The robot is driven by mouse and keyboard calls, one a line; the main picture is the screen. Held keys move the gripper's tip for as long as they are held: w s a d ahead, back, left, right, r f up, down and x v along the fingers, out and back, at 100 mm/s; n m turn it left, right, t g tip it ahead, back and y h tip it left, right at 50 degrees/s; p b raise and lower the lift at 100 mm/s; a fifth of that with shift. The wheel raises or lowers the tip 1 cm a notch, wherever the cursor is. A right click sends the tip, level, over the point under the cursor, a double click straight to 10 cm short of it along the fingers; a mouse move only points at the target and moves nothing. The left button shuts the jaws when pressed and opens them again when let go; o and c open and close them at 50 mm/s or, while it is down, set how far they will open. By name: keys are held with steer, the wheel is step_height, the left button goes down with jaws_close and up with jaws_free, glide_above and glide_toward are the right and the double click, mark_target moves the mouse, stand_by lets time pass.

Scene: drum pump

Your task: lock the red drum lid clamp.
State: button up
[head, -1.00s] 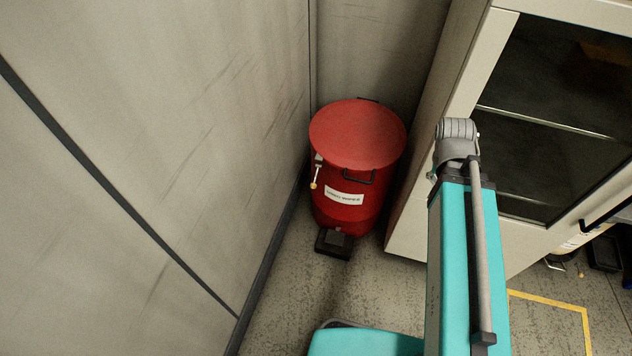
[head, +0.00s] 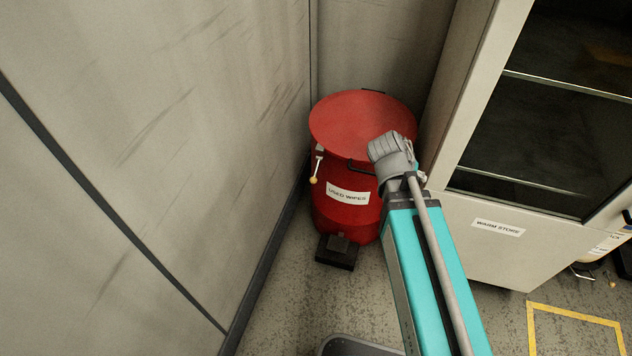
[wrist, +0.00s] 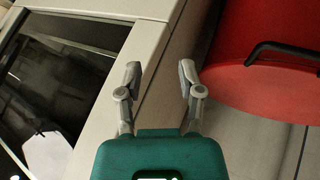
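The red drum (head: 340,200) stands upright in the corner, labelled "USED WIPES", with its red lid (head: 355,118) down on top. The lid clamp (head: 317,165), a small grey lever with a yellow knob, hangs down on the drum's left front side. My gripper is hidden in the head view behind my arm. In the wrist view my gripper (wrist: 158,82) is open and empty, its two fingers apart. The red lid (wrist: 270,95) and a black handle (wrist: 285,50) lie to the right of the fingers, not between them.
A pale cabinet (head: 500,255) labelled "WARM STORE" stands close on the drum's right; its glass door also shows in the wrist view (wrist: 60,70). A grey wall (head: 200,130) rises close on the left. A black pedal (head: 337,252) juts from the drum's foot. Floor in front is open.

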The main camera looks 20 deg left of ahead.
steer(key=w+a+f+t+b, duration=0.1)
steer(key=a+f+t+b, duration=0.2)
steer(key=a+f+b, duration=0.5)
steer(key=n+t+y+b, duration=0.3)
steer(key=t+b, duration=0.7)
steer(key=b, duration=1.4)
glide_toward(312, 178)
steer(key=y, duration=0.1)
steer(key=shift+s+d+r+m, duration=0.1)
steer(key=shift+s+d+m, duration=0.2)
steer(key=shift+s, duration=0.15)
steer(key=shift+w, duration=0.15)
steer(key=shift+w+d, duration=0.2)
steer(key=shift+w, duration=2.05)
steer(key=shift+w+d, duration=0.2)
steer(key=shift+w, duration=2.05)
steer(key=shift+w+d, duration=0.2)
steer(key=shift+w, duration=2.05)
jaws_close()
